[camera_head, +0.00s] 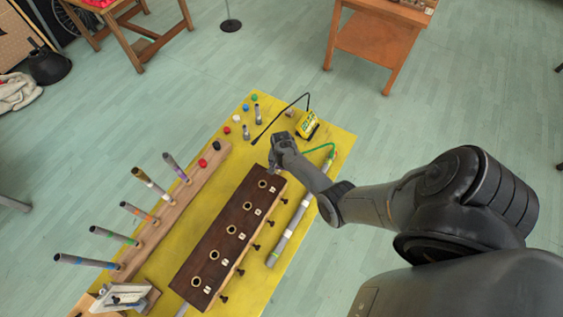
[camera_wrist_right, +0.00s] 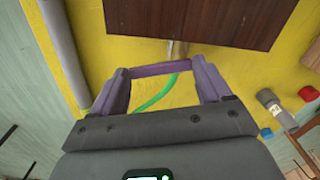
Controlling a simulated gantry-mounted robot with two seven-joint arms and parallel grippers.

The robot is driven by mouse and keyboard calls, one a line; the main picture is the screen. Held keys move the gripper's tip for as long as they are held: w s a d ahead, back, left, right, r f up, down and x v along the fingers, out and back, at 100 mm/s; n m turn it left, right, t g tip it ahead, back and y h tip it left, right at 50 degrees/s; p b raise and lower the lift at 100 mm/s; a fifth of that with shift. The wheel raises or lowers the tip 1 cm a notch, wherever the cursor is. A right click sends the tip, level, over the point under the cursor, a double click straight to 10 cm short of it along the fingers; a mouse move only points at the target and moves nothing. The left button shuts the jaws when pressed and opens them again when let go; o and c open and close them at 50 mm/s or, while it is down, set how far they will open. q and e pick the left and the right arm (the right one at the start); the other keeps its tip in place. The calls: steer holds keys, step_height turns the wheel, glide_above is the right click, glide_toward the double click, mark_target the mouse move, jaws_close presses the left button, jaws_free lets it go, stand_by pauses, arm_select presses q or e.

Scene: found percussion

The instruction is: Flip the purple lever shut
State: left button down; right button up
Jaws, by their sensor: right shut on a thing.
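My right gripper (camera_head: 275,168) is at the far end of a dark brown wooden box (camera_head: 216,250) in the head view. In the right wrist view, the two fingers of this gripper (camera_wrist_right: 163,76) stand apart with a purple bar (camera_wrist_right: 162,69) spanning between their tips, which appears to be the purple lever. The gripper is shut on it. A small pale metal piece (camera_wrist_right: 176,48) shows just beyond the bar, by the box's edge. In the head view the gripper hides the lever. My left gripper is not in view.
The box stands on a yellow table (camera_head: 318,165). A long grey tube (camera_head: 290,232) with a green cord lies to its right. A plank (camera_head: 200,185) with several upright tubes stands left.

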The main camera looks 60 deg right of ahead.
steer(key=shift+a+m, duration=0.2)
steer(key=shift+m, duration=0.6)
steer(key=shift+a+m, duration=0.2)
steer(key=shift+m, duration=0.6)
steer(key=shift+p, duration=0.3)
steer(key=shift+s, duration=0.1)
steer(key=o, duration=0.8)
step_height(320, 180, up, 11)
steer(key=shift+f+p, duration=0.1)
steer(key=shift+p, duration=0.95)
